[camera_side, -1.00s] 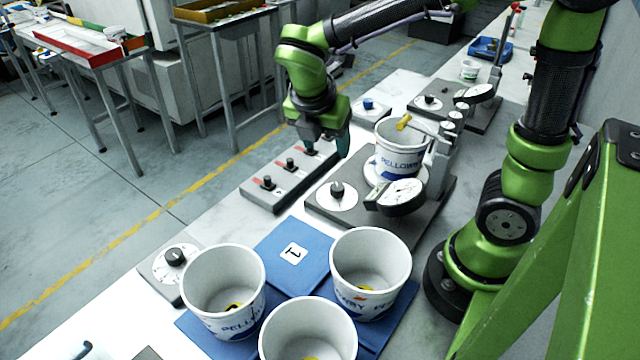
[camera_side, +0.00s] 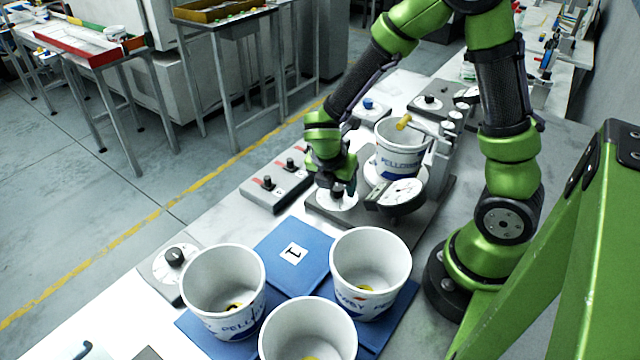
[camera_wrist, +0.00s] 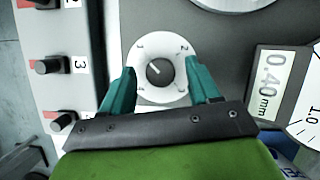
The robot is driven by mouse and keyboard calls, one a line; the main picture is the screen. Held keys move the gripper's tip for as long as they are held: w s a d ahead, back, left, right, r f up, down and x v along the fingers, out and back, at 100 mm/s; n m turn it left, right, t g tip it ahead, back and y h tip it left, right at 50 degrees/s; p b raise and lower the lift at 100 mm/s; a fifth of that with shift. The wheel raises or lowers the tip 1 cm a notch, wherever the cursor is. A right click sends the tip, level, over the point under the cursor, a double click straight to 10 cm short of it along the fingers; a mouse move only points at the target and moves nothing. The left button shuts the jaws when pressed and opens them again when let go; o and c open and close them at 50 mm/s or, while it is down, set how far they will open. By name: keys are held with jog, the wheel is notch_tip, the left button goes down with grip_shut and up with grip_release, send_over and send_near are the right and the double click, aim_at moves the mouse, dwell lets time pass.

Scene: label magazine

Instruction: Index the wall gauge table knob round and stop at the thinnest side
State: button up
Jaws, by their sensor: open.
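The wall gauge table knob (camera_wrist: 158,68) is black with a pale pointer line, on a white round dial (camera_wrist: 160,92) with numbers around it. My gripper (camera_wrist: 160,84) is open, its two teal fingers on either side of the dial with the knob between them, not visibly touching it. In the side view my gripper (camera_side: 340,190) hangs over the dial (camera_side: 338,202) and largely hides the knob. A white tub (camera_side: 398,160) with blue lettering stands on the gauge table.
A grey box (camera_side: 276,187) with several black knobs and red marks lies left of the gauge base. Open white tubs (camera_side: 222,285) stand on a blue mat (camera_side: 290,252) in front. Another knob dial (camera_side: 172,262) sits at the left edge. A second gauge station (camera_side: 432,102) stands behind.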

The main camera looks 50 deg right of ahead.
jog(key=shift+d+f, duration=0.1)
jog(key=shift+f, duration=0.1)
jog(key=c, duration=1)
jog(key=shift+c, duration=0.2)
